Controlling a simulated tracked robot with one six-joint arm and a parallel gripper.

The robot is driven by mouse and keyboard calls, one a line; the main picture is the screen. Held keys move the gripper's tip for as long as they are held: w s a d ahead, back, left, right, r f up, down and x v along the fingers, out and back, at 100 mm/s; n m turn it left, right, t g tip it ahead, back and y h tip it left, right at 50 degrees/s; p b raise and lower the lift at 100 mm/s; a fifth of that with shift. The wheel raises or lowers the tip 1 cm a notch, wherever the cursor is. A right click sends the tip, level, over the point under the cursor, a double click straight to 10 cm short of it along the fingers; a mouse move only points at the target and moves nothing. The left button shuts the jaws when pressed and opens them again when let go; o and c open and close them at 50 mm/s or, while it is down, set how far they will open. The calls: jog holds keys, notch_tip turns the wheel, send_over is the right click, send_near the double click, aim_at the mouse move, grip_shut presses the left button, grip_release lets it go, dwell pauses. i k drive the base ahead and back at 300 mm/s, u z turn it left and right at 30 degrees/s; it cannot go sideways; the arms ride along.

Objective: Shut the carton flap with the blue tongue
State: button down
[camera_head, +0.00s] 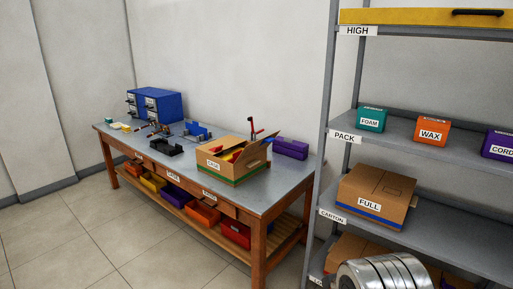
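An open brown carton (240,172) with a green stripe and a white label stands on the workbench. A flap (257,150) stands raised at its right side. Red and yellow items show inside the opening. I cannot make out a blue tongue on this carton. A closed brown carton (372,195) labelled FULL, with a blue stripe low on its front, sits on the shelf marked CARTON. My gripper is not in view.
The workbench (265,195) has clear room at its front right corner. A purple box (290,148) and a red-handled tool (252,127) stand behind the open carton. A blue drawer cabinet (160,105) is at the far left end. The shelf rack (327,130) stands right of the bench.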

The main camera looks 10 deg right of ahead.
aim_at(251, 149)
jog(key=z, duration=0.1)
jog(key=i, duration=1)
jog(key=u, duration=0.1)
